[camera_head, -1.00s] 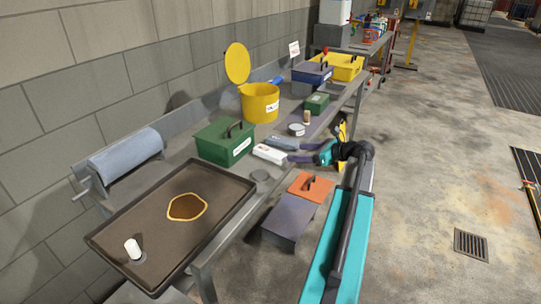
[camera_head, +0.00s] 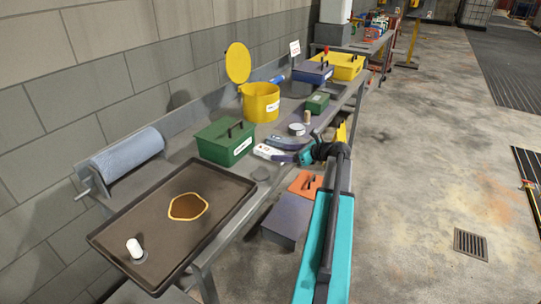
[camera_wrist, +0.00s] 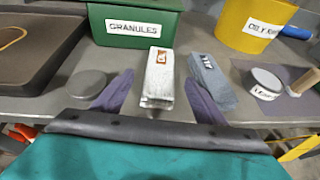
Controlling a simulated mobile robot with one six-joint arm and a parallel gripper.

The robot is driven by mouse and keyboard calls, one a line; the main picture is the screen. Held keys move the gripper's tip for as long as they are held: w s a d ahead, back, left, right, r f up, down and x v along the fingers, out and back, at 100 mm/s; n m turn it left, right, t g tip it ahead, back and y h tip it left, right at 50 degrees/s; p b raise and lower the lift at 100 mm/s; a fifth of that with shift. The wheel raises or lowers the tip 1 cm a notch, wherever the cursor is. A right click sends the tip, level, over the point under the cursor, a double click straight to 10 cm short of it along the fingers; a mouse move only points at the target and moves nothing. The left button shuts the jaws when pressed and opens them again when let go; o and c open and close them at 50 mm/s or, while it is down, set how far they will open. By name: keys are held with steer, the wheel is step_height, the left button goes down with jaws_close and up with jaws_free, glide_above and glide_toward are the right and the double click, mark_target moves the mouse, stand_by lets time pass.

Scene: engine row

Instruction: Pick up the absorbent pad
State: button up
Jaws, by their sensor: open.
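A white pad-like block (camera_wrist: 160,78) with an orange label lies on the bench. It shows in the head view (camera_head: 266,151). A grey-blue block (camera_wrist: 212,82) with a partly readable label lies just to its right in the wrist view. I cannot tell for certain which is the absorbent pad; the white one is in line with my jaws. My gripper (camera_wrist: 160,78) is open, with one dark finger on each side of the white block. The right finger lies between the two blocks and hides part of the grey-blue one. I cannot tell whether the fingers touch either block.
A green GRANULES box (camera_wrist: 136,24) stands right behind the white block. A yellow bin (camera_head: 261,104) stands behind to the right. A round grey lid (camera_wrist: 87,83) and a tin (camera_wrist: 266,82) flank the blocks. A brown-stained tray (camera_head: 150,245) fills the near left bench.

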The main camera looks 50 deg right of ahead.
mark_target(273, 152)
steer(key=shift+p+x, duration=0.6)
steer(key=shift+x, duration=2)
steer(key=shift+r, duration=0.1)
steer(key=c, duration=1.1)
